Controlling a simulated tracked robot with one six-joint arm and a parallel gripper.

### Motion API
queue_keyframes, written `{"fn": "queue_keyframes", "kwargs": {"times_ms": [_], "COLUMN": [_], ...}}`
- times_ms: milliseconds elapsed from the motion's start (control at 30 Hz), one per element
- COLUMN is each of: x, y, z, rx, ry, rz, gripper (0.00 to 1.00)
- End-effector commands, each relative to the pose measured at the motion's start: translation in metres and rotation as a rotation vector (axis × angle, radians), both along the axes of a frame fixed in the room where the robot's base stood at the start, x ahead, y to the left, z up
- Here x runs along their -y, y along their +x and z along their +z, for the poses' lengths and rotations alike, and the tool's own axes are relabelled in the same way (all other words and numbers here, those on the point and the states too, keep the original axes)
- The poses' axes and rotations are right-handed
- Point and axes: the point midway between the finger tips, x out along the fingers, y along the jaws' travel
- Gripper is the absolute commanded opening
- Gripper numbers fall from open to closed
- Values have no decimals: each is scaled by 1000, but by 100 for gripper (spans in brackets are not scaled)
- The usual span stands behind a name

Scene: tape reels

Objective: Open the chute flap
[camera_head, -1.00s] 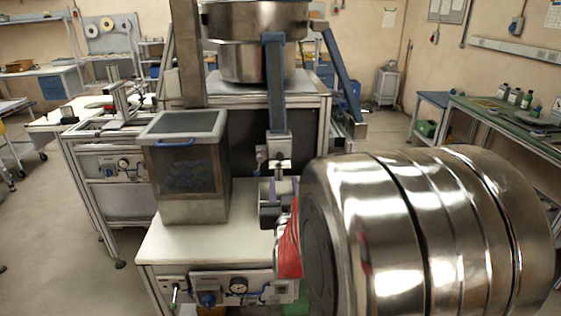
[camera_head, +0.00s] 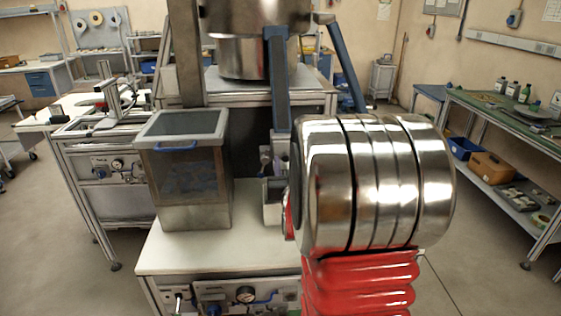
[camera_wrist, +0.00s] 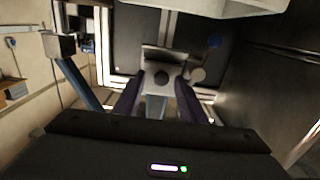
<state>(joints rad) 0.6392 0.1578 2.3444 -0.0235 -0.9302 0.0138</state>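The chute is a blue sloping channel (camera_head: 280,90) that comes down from the big steel bowl in the head view. Its lower end is largely hidden behind my arm. In the wrist view a pale metal flap piece (camera_wrist: 165,58) with a dark round knob stands just past the fingertips. My gripper (camera_wrist: 156,92) has two dark purple fingers spread apart, with a blue strip visible between them. The fingers point at the knob area; I cannot tell whether they touch it. In the head view my gripper is mostly hidden by my arm.
A clear-sided bin with a grey rim (camera_head: 182,124) stands on the white bench top (camera_head: 215,250), left of my arm. The steel bowl (camera_head: 255,50) is above and behind. A green-topped workbench (camera_head: 500,115) is at right, with open floor before it.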

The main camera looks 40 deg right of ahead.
Motion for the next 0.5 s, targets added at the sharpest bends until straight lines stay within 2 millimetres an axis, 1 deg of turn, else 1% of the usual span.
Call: {"fn": "queue_keyframes", "kwargs": {"times_ms": [333,500], "x": [-4,-6], "y": [6,7], "z": [0,0], "rx": [1,1], "ry": [-1,-1], "rz": [14,17], "gripper": [37,25]}}
